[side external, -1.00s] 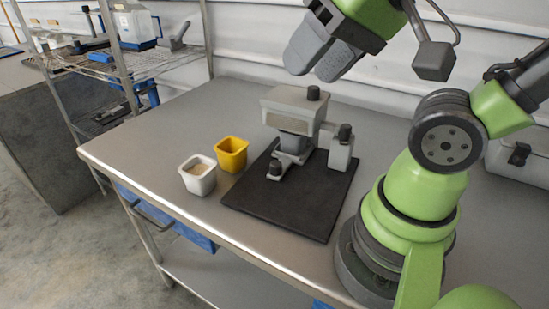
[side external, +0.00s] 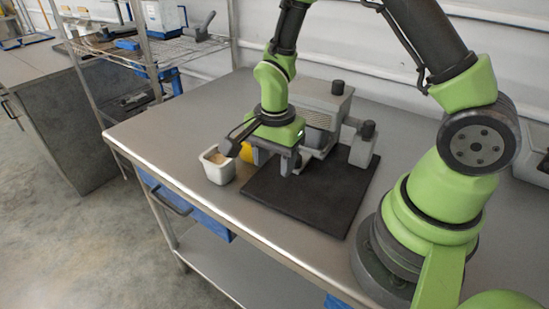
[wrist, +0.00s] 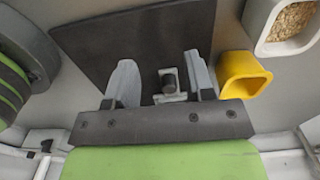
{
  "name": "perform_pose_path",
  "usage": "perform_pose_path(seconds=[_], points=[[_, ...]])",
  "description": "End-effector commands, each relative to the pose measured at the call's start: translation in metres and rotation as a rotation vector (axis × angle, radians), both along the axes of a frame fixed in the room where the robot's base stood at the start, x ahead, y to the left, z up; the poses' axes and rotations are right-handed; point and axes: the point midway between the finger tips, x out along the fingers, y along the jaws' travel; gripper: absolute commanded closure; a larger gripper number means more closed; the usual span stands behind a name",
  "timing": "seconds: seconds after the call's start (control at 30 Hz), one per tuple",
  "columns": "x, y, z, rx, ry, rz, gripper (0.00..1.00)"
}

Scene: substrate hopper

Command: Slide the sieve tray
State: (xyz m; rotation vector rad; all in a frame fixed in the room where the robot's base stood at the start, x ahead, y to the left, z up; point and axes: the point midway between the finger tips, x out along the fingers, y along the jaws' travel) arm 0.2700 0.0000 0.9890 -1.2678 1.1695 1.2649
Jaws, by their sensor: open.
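The hopper (side external: 320,105) is a grey block device standing on a black mat (side external: 315,205). In the wrist view, the small grey sieve tray with its dark knob (wrist: 168,82) lies between my two fingers, with a gap on each side. In the side view my gripper (side external: 275,164) points down at the hopper's front and hides most of the tray. In the wrist view my gripper (wrist: 163,80) is open and empty, its fingers spread around the knob. Whether the fingertips reach down to the knob's height I cannot tell.
A yellow cup (wrist: 240,75) sits close beside the right finger in the wrist view. In the side view a white pot (side external: 218,168) of tan granules stands left of the mat. The front of the mat and the table's left part are clear.

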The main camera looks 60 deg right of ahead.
Motion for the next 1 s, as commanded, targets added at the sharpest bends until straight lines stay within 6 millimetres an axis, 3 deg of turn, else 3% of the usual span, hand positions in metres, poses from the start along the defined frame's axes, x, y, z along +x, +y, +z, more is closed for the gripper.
perform_pose_path(seconds=[0.27, 0.77, 1.0], points=[[0.002, -0.024, -0.001, 0.0, 0.001, -0.012, 0.51], [0.007, -0.098, -0.001, 0.001, 0.0, -0.01, 0.51], [0.006, -0.094, -0.035, 0.003, 0.006, -0.004, 0.51]])
